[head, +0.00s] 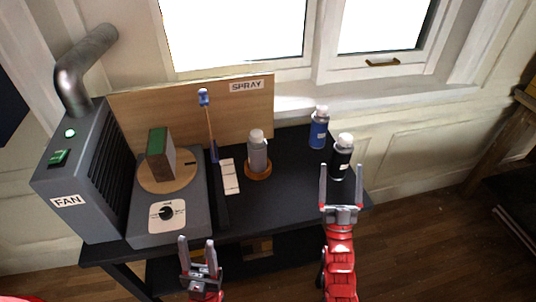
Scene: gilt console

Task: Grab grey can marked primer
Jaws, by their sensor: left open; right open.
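My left gripper (197,243) is open and empty at the table's front edge, in front of the dial box.
A grey fan box (70,200) with a duct stands at the left, beside a dial box (175,235) bearing a round turntable and a green-topped block (158,152). A blue-handled tool (206,115) stands left of the grey can. The table (285,205) is clear in front of the coaster.

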